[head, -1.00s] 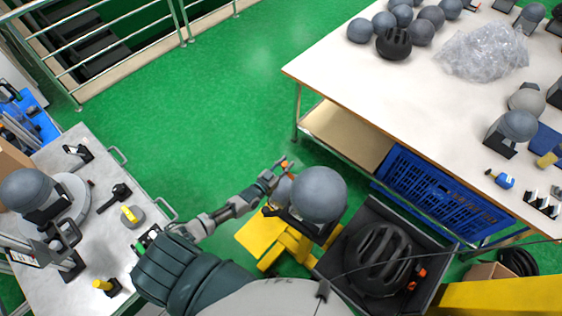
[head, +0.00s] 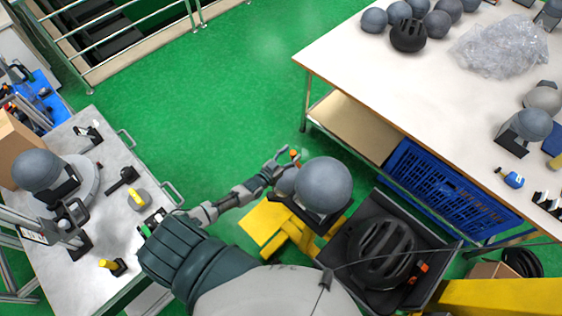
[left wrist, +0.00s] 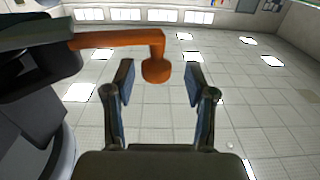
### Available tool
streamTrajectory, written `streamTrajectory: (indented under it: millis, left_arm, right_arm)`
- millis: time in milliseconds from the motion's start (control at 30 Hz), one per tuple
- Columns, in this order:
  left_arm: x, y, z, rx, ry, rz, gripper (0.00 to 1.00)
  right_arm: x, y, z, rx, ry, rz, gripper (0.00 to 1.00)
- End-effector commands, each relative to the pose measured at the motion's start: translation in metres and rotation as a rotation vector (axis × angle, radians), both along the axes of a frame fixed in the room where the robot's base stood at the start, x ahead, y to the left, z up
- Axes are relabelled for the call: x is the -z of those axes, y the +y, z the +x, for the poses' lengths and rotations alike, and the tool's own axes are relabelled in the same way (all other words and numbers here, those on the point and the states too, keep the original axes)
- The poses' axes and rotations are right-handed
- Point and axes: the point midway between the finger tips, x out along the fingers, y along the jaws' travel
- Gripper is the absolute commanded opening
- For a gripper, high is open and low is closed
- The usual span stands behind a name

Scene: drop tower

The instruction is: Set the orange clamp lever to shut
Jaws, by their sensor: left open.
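The orange clamp lever (head: 294,154) shows as a small orange bit beside the grey headform (head: 323,185) in the head view. In the left wrist view the lever (left wrist: 155,68) is an orange bar coming from the left, with its end bent down to a round knob. My left gripper (head: 284,157) is at the lever, on the far-left side of the headform. In the left wrist view its two fingers (left wrist: 158,82) stand apart on either side of the knob, and the knob looks free of both. The lever's pivot is hidden. My right gripper is not in view.
The headform sits on a yellow stand (head: 262,228). A black tray (head: 441,243) with a dark helmet (head: 381,248) is to its right. A white table (head: 420,105) with headforms stands at right, and a grey bench (head: 98,215) at left. Green floor between is clear.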

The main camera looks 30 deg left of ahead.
Motion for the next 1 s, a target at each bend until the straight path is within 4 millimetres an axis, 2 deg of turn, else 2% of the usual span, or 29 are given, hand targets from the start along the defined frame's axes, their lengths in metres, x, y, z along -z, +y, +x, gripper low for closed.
streamTrajectory:
  millis: [200, 400, 600, 867, 1000]
  left_arm:
    - [0.002, 0.011, -0.049, 0.001, 0.004, 0.001, 0.55]
    - [0.001, 0.02, -0.086, 0.0, 0.002, -0.001, 0.55]
    - [0.001, 0.024, -0.103, 0.0, -0.001, -0.001, 0.55]
    - [0.001, 0.024, -0.104, 0.0, -0.002, -0.001, 0.55]
    - [0.002, 0.024, -0.099, 0.003, 0.013, 0.005, 0.23]
  right_arm:
    - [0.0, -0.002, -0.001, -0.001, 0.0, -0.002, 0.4]
    - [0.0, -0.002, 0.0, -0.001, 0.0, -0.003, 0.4]
    - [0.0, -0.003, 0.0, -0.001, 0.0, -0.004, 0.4]
    - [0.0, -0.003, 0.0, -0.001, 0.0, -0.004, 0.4]
    - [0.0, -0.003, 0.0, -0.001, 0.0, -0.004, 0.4]
